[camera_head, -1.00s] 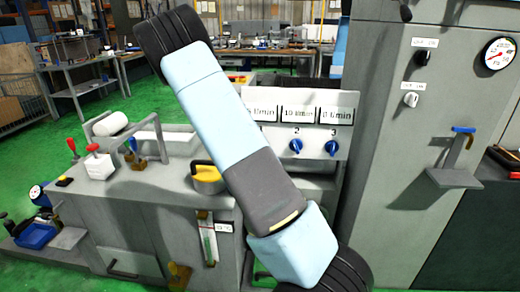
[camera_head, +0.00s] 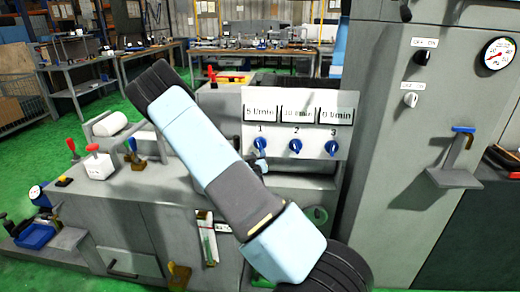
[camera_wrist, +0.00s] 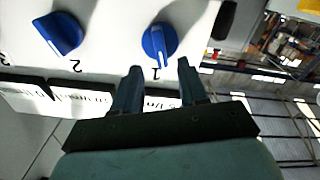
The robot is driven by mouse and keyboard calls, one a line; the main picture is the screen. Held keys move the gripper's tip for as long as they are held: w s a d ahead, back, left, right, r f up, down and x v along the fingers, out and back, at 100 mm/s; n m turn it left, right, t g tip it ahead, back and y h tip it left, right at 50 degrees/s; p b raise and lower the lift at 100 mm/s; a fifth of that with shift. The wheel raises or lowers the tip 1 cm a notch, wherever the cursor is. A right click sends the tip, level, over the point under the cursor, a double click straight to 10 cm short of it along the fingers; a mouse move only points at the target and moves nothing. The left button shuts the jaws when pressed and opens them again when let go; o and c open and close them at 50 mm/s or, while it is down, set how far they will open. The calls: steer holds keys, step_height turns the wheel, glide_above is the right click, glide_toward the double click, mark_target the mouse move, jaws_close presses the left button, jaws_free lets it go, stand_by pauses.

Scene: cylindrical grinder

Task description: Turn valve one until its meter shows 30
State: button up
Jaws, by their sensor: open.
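Valve one (camera_head: 260,147) is a blue knob under the numeral 1 on a white panel. Its meter (camera_head: 261,113) above appears to read 5 l/min. In the wrist view, which is upside down, valve one (camera_wrist: 160,42) has its pointer ridge toward the meters. My gripper (camera_wrist: 158,70) is open and empty, with its two fingertips on either side of the lower part of the knob in the picture. I cannot tell whether they touch it. In the head view my arm hides most of the gripper.
Valve two (camera_head: 296,147) and valve three (camera_head: 332,148) stand to the right on the same panel (camera_head: 316,96). Their meters (camera_head: 297,114) appear to read 10 and 0 l/min. A grey cabinet with a round gauge (camera_head: 499,53) rises at the right.

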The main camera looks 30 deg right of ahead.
mark_target(260, 147)
steer(key=x, duration=0.7)
steer(key=shift+c, duration=0.4)
jaws_close()
steer(key=shift+d, duration=0.25)
steer(key=shift+a, duration=0.15)
